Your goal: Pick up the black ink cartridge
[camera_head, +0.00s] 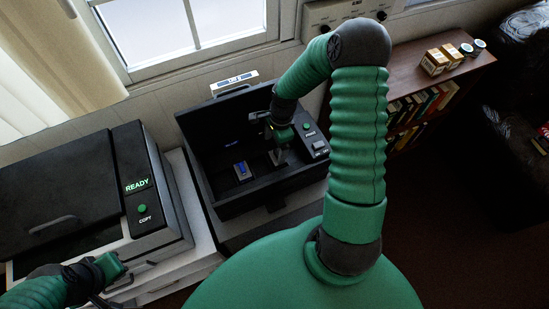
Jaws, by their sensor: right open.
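The open black printer (205,185) stands below the window, with its inside exposed. A small blue-topped cartridge (241,170) sits in its floor on the left. My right gripper (279,157) reaches down inside the printer, right of the blue-topped cartridge and close to the floor. Its jaws are open, but the fingers are small and dark here. I cannot clearly pick out the black ink cartridge; it may be hidden by the gripper or lost against the dark inside. My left gripper (112,276) is low at the left, in front of the copier, and its jaws are unclear.
A black copier (75,180) with a READY display stands left of the printer. The printer's control panel (315,140) is close to the right of my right gripper. A bookshelf (410,62) at the right carries small boxes (435,62) and round containers (479,44).

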